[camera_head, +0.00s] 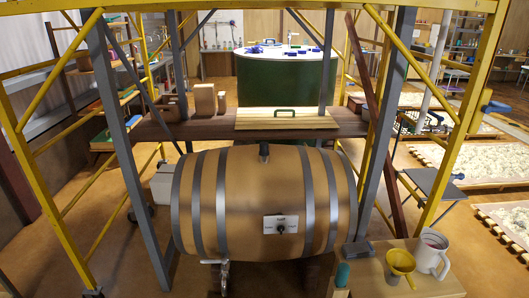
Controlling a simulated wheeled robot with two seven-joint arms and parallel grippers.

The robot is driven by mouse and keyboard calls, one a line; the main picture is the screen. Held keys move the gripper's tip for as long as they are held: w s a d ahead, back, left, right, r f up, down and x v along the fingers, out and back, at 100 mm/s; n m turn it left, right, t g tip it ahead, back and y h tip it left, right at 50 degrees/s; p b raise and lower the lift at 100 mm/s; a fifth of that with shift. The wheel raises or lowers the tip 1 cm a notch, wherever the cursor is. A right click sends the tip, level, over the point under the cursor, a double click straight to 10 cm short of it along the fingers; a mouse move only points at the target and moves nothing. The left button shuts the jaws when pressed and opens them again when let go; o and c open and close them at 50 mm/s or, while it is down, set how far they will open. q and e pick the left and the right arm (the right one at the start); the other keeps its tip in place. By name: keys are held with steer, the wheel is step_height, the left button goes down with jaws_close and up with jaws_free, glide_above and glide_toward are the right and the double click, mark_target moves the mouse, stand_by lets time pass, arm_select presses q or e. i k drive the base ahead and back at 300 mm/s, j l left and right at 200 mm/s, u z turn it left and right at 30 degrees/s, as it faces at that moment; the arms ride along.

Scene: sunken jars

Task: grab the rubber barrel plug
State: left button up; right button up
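A wooden barrel (263,210) with dark metal hoops lies on its side in the middle of the head view. A dark grey plug (264,150) stands upright at the top middle of the barrel, with its upper part showing above the wood. It looks like the rubber barrel plug. Whatever part sits inside the barrel is hidden. Neither of my grippers shows in this view, and nothing is touching the plug.
A plank shelf (350,125) with wooden blocks (205,99) and a pale board (285,119) lies just behind the plug. Yellow and grey scaffold posts (126,150) flank the barrel. A small table (375,279) at front right holds a yellow funnel (400,262) and white jug (431,254).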

mark_target(263, 151)
steer(key=i+l, duration=0.3)
steer(key=l, duration=0.15)
steer(key=i+l, duration=0.35)
steer(key=l, duration=0.15)
